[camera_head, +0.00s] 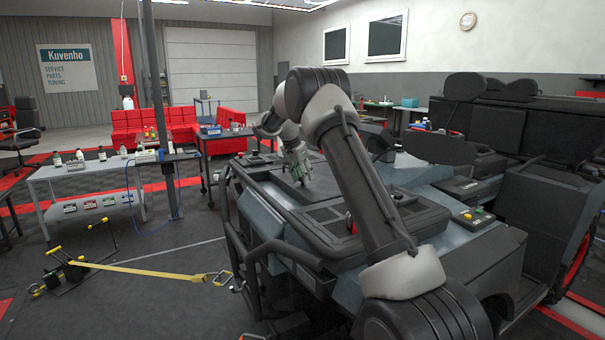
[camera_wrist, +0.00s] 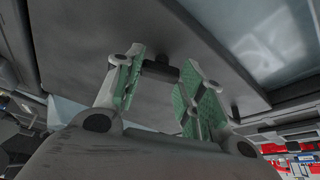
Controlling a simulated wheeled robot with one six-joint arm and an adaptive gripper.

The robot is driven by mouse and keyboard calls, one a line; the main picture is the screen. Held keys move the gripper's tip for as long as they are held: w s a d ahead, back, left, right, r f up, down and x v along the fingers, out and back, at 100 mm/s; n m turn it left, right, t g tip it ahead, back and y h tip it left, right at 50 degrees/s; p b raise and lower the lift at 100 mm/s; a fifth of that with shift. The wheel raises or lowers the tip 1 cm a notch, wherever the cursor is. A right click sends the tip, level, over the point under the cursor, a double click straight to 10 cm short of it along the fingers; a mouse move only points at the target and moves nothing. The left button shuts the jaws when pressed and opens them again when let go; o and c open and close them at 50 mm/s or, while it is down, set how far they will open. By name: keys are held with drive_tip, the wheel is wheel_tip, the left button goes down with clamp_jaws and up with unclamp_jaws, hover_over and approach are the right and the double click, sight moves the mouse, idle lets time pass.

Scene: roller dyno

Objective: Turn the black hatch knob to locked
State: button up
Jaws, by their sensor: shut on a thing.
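The black hatch knob (camera_wrist: 160,70) shows in the wrist view as a small dark piece between the two green-padded fingers of my gripper (camera_wrist: 163,66). My gripper is shut on it. The knob sits against a dark grey hatch panel (camera_wrist: 85,45). In the head view my gripper (camera_head: 301,174) reaches down to the hatch panel (camera_head: 328,187) on top of the vehicle. There the knob is hidden by the fingers, and I cannot tell which way it is turned.
A dark tubular frame (camera_head: 290,213) rings the hatch area. A control box with coloured buttons (camera_head: 473,217) is on the right of the vehicle. A grey bench with bottles (camera_head: 85,172) and a yellow strap (camera_head: 150,271) are to the left.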

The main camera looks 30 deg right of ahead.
drive_tip(key=shift+w+a+m+g, duration=0.15)
drive_tip(key=shift+m+g, duration=0.65)
drive_tip(key=shift+m, duration=1.3)
drive_tip(key=o, duration=1)
drive_tip(key=v, duration=1.2)
drive_tip(key=shift+w+a, duration=0.1)
